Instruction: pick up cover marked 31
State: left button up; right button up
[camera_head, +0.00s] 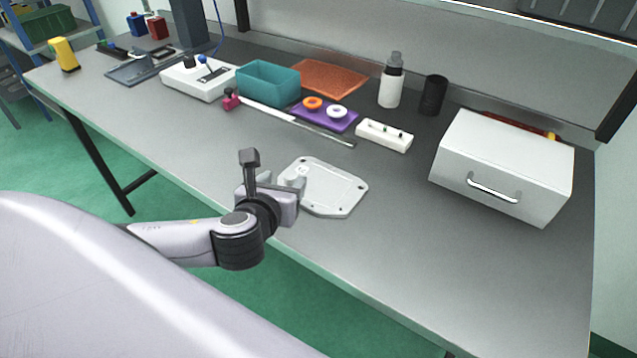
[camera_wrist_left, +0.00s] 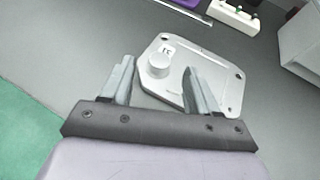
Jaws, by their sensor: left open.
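The cover (camera_head: 330,188) is a flat light-grey cast plate with corner holes, lying on the workbench near its front edge. In the left wrist view the cover (camera_wrist_left: 210,78) shows a round raised knob and a small white label with dark marks that look like 31, seen turned. My left gripper (camera_head: 275,180) is at the cover's left end. In the left wrist view the fingers of my left gripper (camera_wrist_left: 160,85) are apart, one on each side of the knob, with no clear contact. The arm hides part of the cover's left end in the head view. My right gripper is not in view.
A white drawer box (camera_head: 500,165) stands to the right on the workbench (camera_head: 420,270). Behind the cover are a white block (camera_head: 384,136), a purple tray (camera_head: 340,122) with rings and a teal bin (camera_head: 268,83). The bench between cover and drawer box is clear.

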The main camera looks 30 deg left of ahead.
aim_at(292, 171)
pick_arm(q)
jog(key=shift+x, duration=2.3)
jog(key=shift+c, duration=0.2)
grip_shut()
jog(key=shift+r, duration=0.1)
